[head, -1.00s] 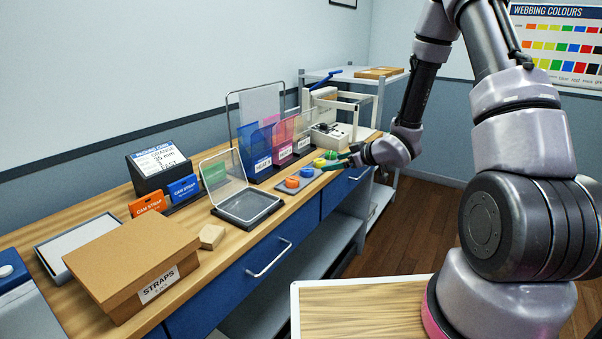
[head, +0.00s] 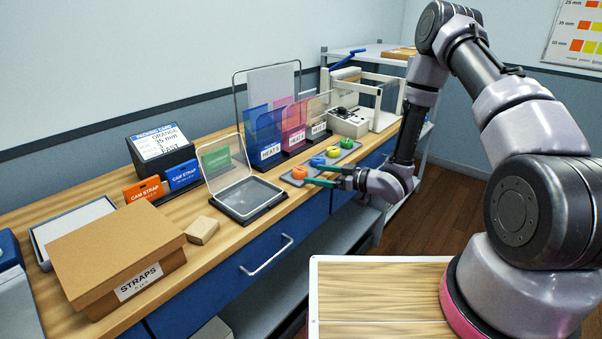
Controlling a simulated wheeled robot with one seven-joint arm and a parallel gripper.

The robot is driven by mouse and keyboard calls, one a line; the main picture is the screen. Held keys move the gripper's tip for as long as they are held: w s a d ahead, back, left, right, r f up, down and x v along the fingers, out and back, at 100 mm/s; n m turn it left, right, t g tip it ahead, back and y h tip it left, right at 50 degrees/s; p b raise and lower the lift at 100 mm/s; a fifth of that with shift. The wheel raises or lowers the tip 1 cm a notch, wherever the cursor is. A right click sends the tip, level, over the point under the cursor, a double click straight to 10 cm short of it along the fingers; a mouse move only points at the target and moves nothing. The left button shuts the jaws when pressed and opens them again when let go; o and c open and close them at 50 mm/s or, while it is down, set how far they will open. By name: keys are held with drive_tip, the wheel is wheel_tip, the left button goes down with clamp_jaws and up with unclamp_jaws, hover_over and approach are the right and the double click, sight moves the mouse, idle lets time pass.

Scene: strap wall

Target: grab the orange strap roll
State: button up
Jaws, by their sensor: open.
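My gripper (head: 317,175) is open, with teal fingers pointing left toward the orange roll. The fingertips are just right of it. I cannot tell whether they touch it or how high they are.
A clear lidded case (head: 250,195) stands open left of the rolls. Upright coloured pockets (head: 265,135) stand behind them. A cardboard straps box (head: 110,250), a small wooden block (head: 202,230) and a packing card (head: 158,142) are further left. A drawer handle (head: 268,255) juts from the front.

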sight(305, 170)
drive_tip(key=x, duration=0.5)
drive_tip(key=shift+r, duration=0.2)
drive_tip(key=c, duration=1.4)
drive_tip(key=shift+c, duration=0.2)
drive_tip(key=shift+r, duration=0.15)
